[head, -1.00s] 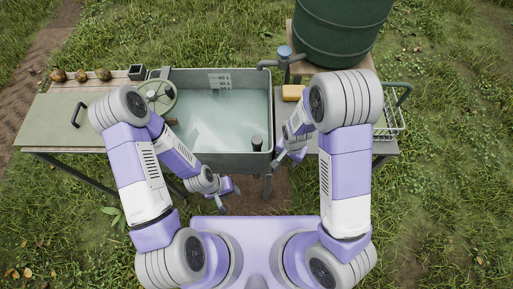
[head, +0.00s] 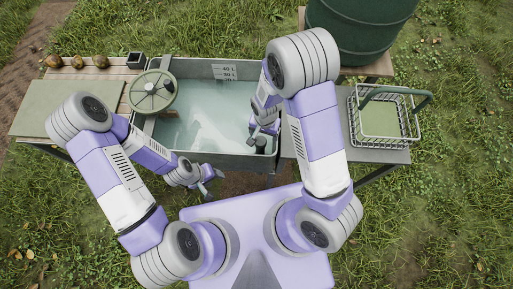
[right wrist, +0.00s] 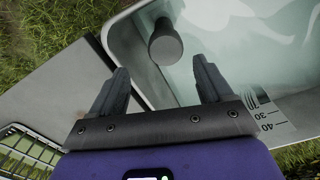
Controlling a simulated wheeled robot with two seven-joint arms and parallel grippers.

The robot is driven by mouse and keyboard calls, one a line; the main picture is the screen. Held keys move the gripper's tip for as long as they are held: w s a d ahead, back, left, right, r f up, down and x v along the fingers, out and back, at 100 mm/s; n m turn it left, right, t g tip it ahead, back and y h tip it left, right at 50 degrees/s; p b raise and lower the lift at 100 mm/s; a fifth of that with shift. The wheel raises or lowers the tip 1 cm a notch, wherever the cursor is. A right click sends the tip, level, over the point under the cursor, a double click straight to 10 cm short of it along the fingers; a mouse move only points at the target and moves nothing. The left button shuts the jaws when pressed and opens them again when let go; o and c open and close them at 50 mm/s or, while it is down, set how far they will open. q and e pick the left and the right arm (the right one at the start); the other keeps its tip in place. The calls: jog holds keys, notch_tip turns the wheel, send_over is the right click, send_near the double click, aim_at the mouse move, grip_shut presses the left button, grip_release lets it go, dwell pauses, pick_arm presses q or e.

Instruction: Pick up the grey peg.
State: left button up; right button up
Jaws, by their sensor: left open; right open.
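The grey peg (head: 261,145) is a dark, short upright cylinder in the near right corner of the water-filled basin (head: 205,158). In the right wrist view the peg (right wrist: 165,47) shows its round top beyond the fingertips, roughly in line with the gap between them. My right gripper (head: 262,128) is over the basin's right end, close to the peg; its fingers (right wrist: 160,75) are open and empty. They look apart from the peg. My left gripper (head: 212,184) is open and empty in front of the basin's near wall.
A round green wheel (head: 152,92) sits at the basin's left end. Pears (head: 76,62) and a small dark box (head: 135,59) are on the left table. A wire basket (head: 384,113) is on the right side table. A green barrel (head: 360,25) stands behind.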

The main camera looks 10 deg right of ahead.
aim_at(260, 141)
jog(key=shift+f, duration=0.6)
jog(key=shift+a+f+b, duration=0.2)
jog(key=shift+f+b, duration=0.2)
jog(key=shift+b, duration=0.1)
jog(key=f+b, duration=0.1)
jog(key=s+f+b, duration=0.1)
jog(key=a+f, duration=0.1)
jog(key=shift+s+b, duration=0.25)
jog(key=shift+b, duration=0.15)
jog(key=shift+w+f+b, duration=0.45)
jog(key=shift+w+f, duration=0.35)
jog(key=shift+f, duration=0.15)
jog(key=shift+s+r, duration=0.3)
jog(key=shift+r, duration=0.05)
jog(key=shift+c, duration=0.3)
jog(key=shift+w, duration=0.15)
jog(key=c, duration=0.5)
grip_shut()
